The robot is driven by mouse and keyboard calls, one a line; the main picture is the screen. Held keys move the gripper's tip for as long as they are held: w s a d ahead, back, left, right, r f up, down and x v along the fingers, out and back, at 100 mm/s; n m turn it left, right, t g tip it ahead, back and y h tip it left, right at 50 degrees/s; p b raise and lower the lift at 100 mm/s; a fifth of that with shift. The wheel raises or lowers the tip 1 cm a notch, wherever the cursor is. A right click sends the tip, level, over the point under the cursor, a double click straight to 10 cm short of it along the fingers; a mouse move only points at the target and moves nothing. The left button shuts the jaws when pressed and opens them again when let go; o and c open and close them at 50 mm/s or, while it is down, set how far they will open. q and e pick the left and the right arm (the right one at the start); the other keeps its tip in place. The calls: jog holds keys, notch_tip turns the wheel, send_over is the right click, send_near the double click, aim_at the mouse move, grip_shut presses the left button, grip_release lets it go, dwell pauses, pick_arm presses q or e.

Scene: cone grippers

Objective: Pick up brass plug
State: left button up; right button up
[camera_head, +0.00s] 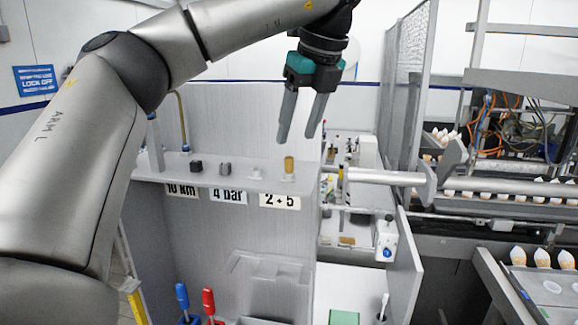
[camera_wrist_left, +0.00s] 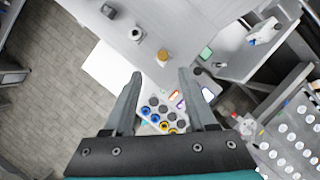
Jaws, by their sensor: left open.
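The brass plug (camera_head: 289,166) is a small gold-brown cylinder standing upright on a pale base on the grey shelf, above the "2 + 5" label. It also shows in the left wrist view (camera_wrist_left: 163,56), just beyond the fingertips and roughly centred between them. My left gripper (camera_head: 296,138) points down with its two grey fingers spread and empty. In the head view its fingertips appear a little above the plug, not touching it. In the left wrist view the gripper (camera_wrist_left: 160,73) shows clear space between its fingers. My right gripper is in neither view.
A black block (camera_head: 196,167), a grey block (camera_head: 225,170) and a white fitting (camera_head: 256,174) stand left of the plug on the shelf (camera_head: 160,173). A mesh guard (camera_head: 402,85) and cone conveyor are at right. Blue-handled (camera_head: 182,296) and red-handled (camera_head: 208,301) tools stand below.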

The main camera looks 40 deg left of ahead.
aim_at(289, 158)
pick_arm(q)
jog(key=shift+w+a+x, duration=0.15)
jog(key=shift+w+x, duration=0.05)
jog(key=shift+x, duration=0.95)
jog(key=shift+w+a+x, duration=0.2)
jog(key=shift+x, duration=0.95)
jog(key=shift+a+f, duration=0.3)
jog(key=shift+f, duration=0.25)
jog(key=shift+c, duration=0.4)
grip_shut()
